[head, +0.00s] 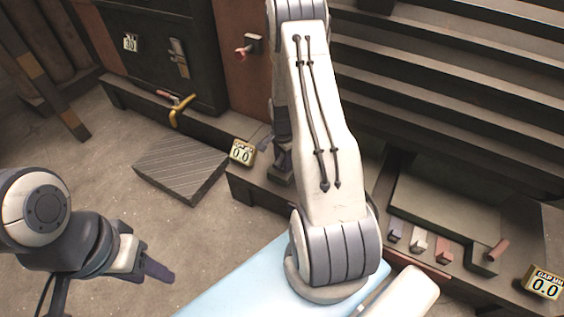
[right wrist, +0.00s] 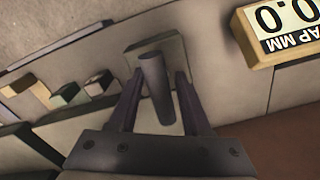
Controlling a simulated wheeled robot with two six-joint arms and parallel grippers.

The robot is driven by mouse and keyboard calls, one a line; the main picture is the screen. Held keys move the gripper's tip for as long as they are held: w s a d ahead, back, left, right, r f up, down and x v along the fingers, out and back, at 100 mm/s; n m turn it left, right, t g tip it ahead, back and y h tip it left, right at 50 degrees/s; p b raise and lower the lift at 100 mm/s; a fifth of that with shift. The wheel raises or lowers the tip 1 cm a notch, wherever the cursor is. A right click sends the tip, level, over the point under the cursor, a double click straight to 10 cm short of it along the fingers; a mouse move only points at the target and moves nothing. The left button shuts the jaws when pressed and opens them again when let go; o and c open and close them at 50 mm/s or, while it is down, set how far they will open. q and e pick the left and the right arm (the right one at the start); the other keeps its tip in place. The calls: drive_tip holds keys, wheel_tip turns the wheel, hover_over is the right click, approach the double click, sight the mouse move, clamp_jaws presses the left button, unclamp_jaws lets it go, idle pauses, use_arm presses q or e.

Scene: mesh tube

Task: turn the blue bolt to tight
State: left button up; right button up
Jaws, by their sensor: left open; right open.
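A dull blue-grey bolt handle (right wrist: 155,88) stands out from a square plate in the right wrist view. My right gripper (right wrist: 158,98) is open, with one finger on each side of the handle; I cannot tell whether either touches it. In the head view a small bluish end (head: 263,144) shows beside a yellow gap sign (head: 242,152) reading 0.0. My right gripper (head: 281,168) is there too, partly hidden by my arm. My left gripper (head: 158,272) is open and empty, over the floor at lower left.
Red handles stand on a post (head: 244,53) and at the right (head: 497,249), near another 0.0 sign (head: 545,283). Several small blocks (head: 419,243) sit on the right ledge. The floor at left is open.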

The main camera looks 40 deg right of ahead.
clamp_jaws()
drive_tip(key=shift+r+p, duration=0.1)
drive_tip(key=shift+p, duration=0.2)
drive_tip(key=m+p, duration=0.3)
drive_tip(key=p, duration=0.1)
drive_tip(key=shift+s+r+m+p, duration=0.1)
drive_tip(key=shift+r+m+p, duration=0.1)
drive_tip(key=shift+m+p, duration=0.2)
drive_tip(key=shift+f+m, duration=0.1)
drive_tip(key=shift+m, duration=0.3)
drive_tip(key=shift+f+m, duration=0.2)
drive_tip(key=shift+m, duration=0.1)
